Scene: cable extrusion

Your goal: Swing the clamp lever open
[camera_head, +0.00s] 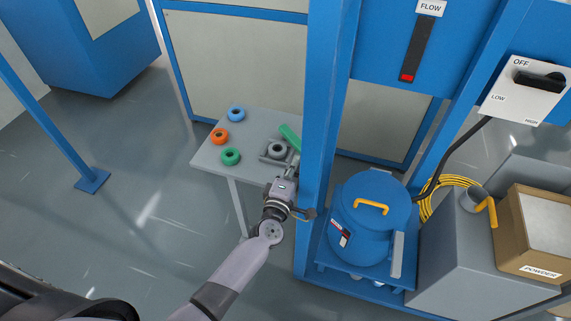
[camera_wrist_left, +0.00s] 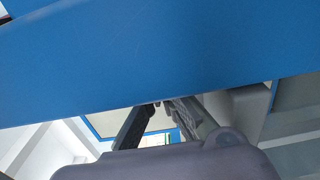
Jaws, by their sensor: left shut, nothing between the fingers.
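A green lever (camera_head: 290,137) shows at the right end of the small grey table in the head view, next to a grey spool-like ring on a dark block (camera_head: 276,151). I take the green piece to be the clamp lever; its pivot is hidden. My left gripper (camera_head: 294,165) is just below the lever, close to the blue post, shut and empty. In the left wrist view my fingers (camera_wrist_left: 160,104) converge under a wide blue beam. The lever cannot be made out clearly there. My right gripper is not in view.
The blue post (camera_head: 320,150) stands right beside my left gripper. Blue, orange and green rings (camera_head: 230,156) lie on the grey table (camera_head: 205,159). A blue drum (camera_head: 365,235) with a yellow handle stands right of the post.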

